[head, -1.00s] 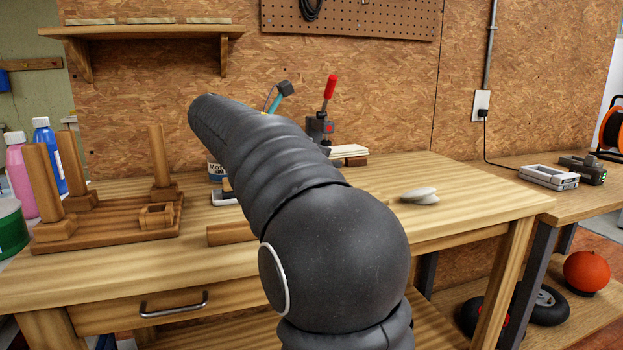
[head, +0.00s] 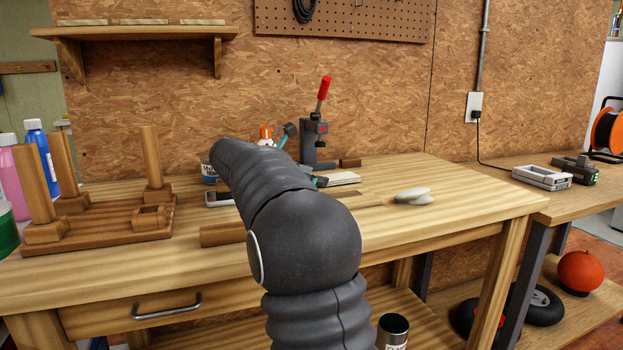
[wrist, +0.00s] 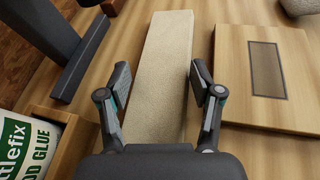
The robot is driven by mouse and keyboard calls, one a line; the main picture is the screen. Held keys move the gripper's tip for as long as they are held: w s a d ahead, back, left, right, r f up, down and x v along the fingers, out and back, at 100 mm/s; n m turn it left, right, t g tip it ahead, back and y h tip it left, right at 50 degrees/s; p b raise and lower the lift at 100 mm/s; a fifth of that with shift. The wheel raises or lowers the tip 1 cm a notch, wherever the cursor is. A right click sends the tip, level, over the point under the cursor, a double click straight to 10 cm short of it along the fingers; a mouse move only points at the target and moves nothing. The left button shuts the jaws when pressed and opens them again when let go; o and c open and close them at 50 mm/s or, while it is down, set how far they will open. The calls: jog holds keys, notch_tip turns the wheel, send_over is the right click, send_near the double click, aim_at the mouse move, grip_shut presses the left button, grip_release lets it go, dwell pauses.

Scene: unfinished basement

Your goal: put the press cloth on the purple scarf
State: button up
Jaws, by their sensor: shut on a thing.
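My gripper (wrist: 162,84) is shut on a long, flat, pale beige speckled piece, which I take to be the press cloth (wrist: 160,52). The piece lies between the two fingers and runs away from the palm in the wrist view. Whether it is lifted off the wood beneath cannot be told. In the head view my arm hides most of the gripper and what it holds. I see no purple scarf in either view.
A clamp stand with a red handle (head: 322,100) stands at the back of the workbench (head: 450,205). A wooden board with a dark panel (wrist: 300,110) is on the right. Wooden posts (head: 152,158) stand left; grey stones (head: 414,195) lie right.

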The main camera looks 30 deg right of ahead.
jog(key=o, duration=1.2)
jog(key=shift+c, duration=0.2)
